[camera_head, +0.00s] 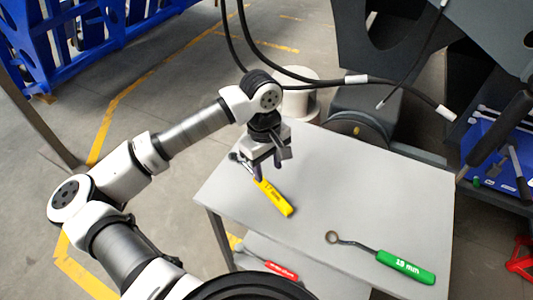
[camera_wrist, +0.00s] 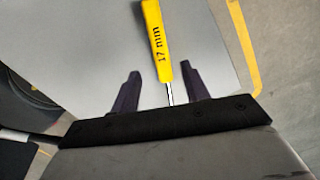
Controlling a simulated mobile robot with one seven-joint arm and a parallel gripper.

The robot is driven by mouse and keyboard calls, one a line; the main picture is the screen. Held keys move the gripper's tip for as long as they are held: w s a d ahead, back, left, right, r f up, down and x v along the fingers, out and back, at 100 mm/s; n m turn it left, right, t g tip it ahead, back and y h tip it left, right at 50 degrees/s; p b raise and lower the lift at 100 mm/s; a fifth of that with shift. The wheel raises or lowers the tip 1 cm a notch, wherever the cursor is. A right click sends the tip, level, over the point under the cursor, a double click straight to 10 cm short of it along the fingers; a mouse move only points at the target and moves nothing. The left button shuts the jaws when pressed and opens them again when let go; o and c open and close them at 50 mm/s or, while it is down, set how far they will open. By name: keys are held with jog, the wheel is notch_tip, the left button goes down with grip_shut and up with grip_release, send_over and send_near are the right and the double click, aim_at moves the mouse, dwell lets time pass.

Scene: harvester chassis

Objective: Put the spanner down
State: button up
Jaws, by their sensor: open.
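A spanner with a yellow handle marked 17 mm (camera_head: 274,198) lies on the grey table top (camera_head: 330,185) near its left side. Its metal end points to the back left and is partly hidden by my gripper in the head view. My gripper (camera_head: 268,170) is above the spanner's metal shank, with its fingers pointing down. In the wrist view the two dark fingers of my gripper (camera_wrist: 158,92) are apart, and the yellow handle (camera_wrist: 156,40) and thin shank lie between them without visible contact. A second spanner with a green handle marked 19 mm (camera_head: 405,267) lies at the table's front right.
A red-handled tool (camera_head: 281,270) lies on a lower shelf under the table. Black hoses (camera_head: 305,80) hang behind the table. A blue tool box (camera_head: 500,150) stands at the right. The middle and back right of the table top are clear.

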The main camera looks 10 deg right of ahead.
jog(key=r, duration=0.3)
jog(key=r+b, duration=0.1)
jog(key=r, duration=0.2)
jog(key=shift+w+a, duration=0.15)
jog(key=shift+w, duration=0.05)
